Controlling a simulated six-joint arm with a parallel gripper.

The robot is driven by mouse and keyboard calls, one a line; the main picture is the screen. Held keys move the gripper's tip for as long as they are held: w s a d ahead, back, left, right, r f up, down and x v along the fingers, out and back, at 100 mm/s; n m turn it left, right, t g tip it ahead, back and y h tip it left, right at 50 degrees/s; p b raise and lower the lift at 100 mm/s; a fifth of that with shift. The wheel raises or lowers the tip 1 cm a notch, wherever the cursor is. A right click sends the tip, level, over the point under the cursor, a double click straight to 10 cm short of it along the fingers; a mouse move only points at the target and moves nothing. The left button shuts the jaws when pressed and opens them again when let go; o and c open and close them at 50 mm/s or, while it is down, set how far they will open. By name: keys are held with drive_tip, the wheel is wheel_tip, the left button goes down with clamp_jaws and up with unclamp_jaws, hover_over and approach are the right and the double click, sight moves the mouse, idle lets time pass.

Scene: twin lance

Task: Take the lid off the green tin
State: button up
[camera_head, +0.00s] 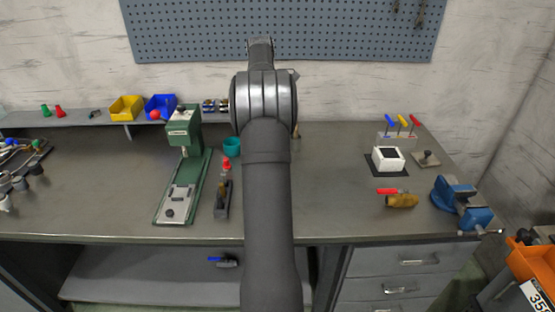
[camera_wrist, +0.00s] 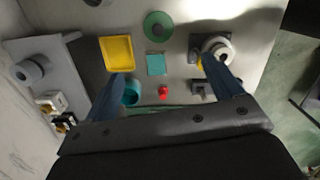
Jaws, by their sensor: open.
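A round green thing with a dark grey knob in its middle (camera_wrist: 158,25), probably the green tin with its lid on, shows from above at the top of the wrist view. In the head view I cannot make it out; my arm hides the middle of the bench. My gripper (camera_wrist: 163,67) is open, its two blue-grey fingers wide apart with nothing held between them. The green thing lies beyond the fingertips, apart from them. The gripper's fingers are hidden in the head view.
A teal cup (camera_wrist: 131,94) is by the left finger. A yellow tray (camera_wrist: 105,53), a teal square (camera_wrist: 156,64) and a red piece (camera_wrist: 163,92) lie nearby. A white roll-like thing (camera_wrist: 230,46) is near the right finger. A green press (camera_head: 184,135) stands left of my arm.

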drive_tip(key=f, duration=0.4)
drive_tip(key=d+f, duration=0.1)
drive_tip(key=f, duration=0.6)
drive_tip(key=shift+w+d+f, duration=0.15)
drive_tip(key=shift+d+f, duration=0.05)
drive_tip(key=shift+f, duration=0.15)
drive_tip(key=shift+w+d+f, duration=0.15)
drive_tip(key=shift+f, duration=1.2)
drive_tip(key=shift+w+d+f, duration=0.1)
drive_tip(key=shift+d+f, duration=0.05)
drive_tip(key=shift+f, duration=1.2)
drive_tip(key=c, duration=1.1)
